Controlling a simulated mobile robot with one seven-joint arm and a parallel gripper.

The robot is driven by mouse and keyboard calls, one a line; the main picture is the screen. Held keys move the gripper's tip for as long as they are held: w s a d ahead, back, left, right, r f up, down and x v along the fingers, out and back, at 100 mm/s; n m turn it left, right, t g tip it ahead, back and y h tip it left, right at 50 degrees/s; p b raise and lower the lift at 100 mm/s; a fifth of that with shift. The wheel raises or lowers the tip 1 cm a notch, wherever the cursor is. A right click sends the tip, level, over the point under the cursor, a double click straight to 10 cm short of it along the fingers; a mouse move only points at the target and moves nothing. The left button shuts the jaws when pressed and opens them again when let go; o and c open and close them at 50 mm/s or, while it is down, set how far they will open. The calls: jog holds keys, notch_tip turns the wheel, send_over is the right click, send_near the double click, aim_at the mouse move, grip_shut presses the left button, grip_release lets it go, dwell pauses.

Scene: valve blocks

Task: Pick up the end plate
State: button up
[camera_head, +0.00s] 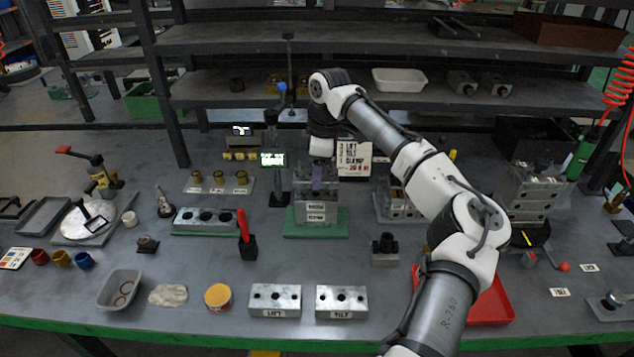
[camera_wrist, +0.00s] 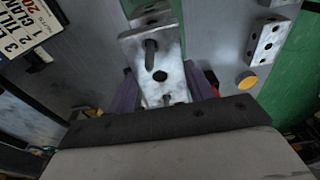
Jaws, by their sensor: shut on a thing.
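My gripper (camera_head: 316,179) points down over the labelled metal stack (camera_head: 316,212) on a green base (camera_head: 338,226) at mid-table. In the wrist view my gripper (camera_wrist: 162,88) has its two purple fingers on either side of a silver plate with dark holes and a rod (camera_wrist: 142,68), which seems to be the end plate. The fingers are shut on it. In the head view the plate is hard to tell apart from the stack, so I cannot tell whether it is still touching it.
The LIFT block (camera_head: 275,299) and TILT block (camera_head: 341,300) lie near the front edge. A red-handled tool (camera_head: 242,228) stands left of the stack, and a holed block (camera_head: 206,219) lies further left. A sign (camera_head: 354,160) stands close behind my gripper. Shelves (camera_head: 300,95) span the back.

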notch_tip(320, 180, up, 16)
jog(key=b, duration=0.1)
jog(key=shift+r, duration=0.1)
dwell(0.4)
